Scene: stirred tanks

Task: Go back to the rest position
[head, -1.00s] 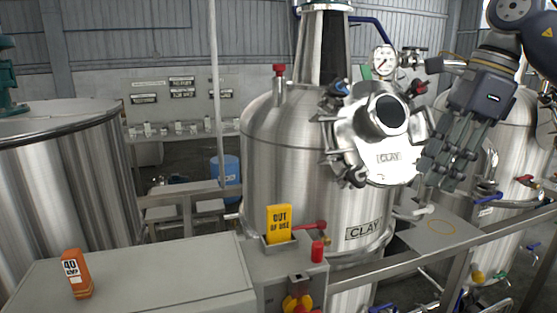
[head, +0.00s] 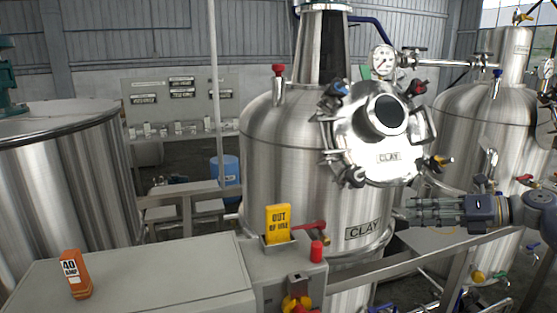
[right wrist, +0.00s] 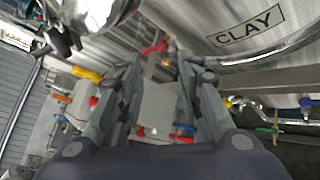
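My right gripper (head: 408,212) is in front of the steel tank (head: 275,165) labelled CLAY, at the right below its round hatch (head: 385,150). Its fingers point left and touch nothing that I can make out. In the right wrist view the two sides of the gripper (right wrist: 158,68) stand apart with only background between them, so it is open and empty. My left gripper is not in the head view.
A steel rail (head: 390,263) runs below the right gripper. Another tank (head: 462,140) stands right.

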